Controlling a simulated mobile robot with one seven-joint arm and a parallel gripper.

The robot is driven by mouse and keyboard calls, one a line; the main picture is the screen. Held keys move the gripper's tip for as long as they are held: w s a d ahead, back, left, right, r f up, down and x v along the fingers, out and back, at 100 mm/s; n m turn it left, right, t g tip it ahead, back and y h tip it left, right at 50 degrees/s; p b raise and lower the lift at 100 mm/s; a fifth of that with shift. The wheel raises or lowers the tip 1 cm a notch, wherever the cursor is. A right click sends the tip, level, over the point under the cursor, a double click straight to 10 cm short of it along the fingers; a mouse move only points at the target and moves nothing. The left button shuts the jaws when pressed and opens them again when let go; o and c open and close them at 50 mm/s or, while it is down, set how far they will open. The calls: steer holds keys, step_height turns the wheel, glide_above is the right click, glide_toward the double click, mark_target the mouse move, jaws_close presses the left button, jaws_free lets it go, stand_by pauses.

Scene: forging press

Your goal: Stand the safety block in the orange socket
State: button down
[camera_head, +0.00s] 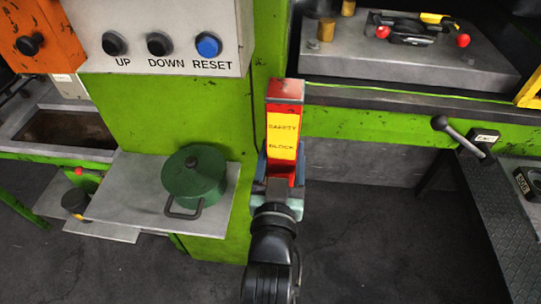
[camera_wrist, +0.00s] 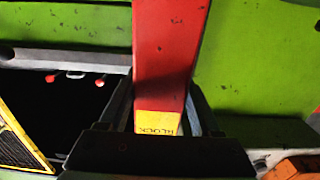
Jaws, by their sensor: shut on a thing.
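The safety block (camera_head: 284,122) is a red bar with a yellow label, held nearly upright in front of the green press column. My gripper (camera_head: 281,168) is shut on its lower part, with a finger on each side. In the wrist view the red block (camera_wrist: 170,50) rises between my two fingers (camera_wrist: 162,112), and its yellow label shows upside down. An orange part (camera_wrist: 293,168) shows at the lower right of the wrist view; I cannot tell whether it is the socket. No orange socket is clearly visible in the head view.
A green lidded pot (camera_head: 195,178) stands on a grey shelf (camera_head: 125,185) to the left. A button panel (camera_head: 160,25) hangs above it. The press bed (camera_head: 400,65) holds tools at upper right. A lever (camera_head: 460,138) and dark step (camera_head: 475,200) are at right.

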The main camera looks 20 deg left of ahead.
steer(key=w+a+f+b, duration=0.1)
steer(key=w+a+f, duration=0.2)
steer(key=f, duration=0.3)
steer(key=shift+a+f, duration=0.25)
stand_by(0.4)
steer(key=shift+f+b, duration=0.15)
steer(key=shift+b, duration=0.15)
steer(key=shift+c, duration=0.4)
jaws_free()
steer(key=shift+s+f, duration=0.1)
steer(key=shift+f, duration=0.1)
steer(key=shift+r, duration=0.1)
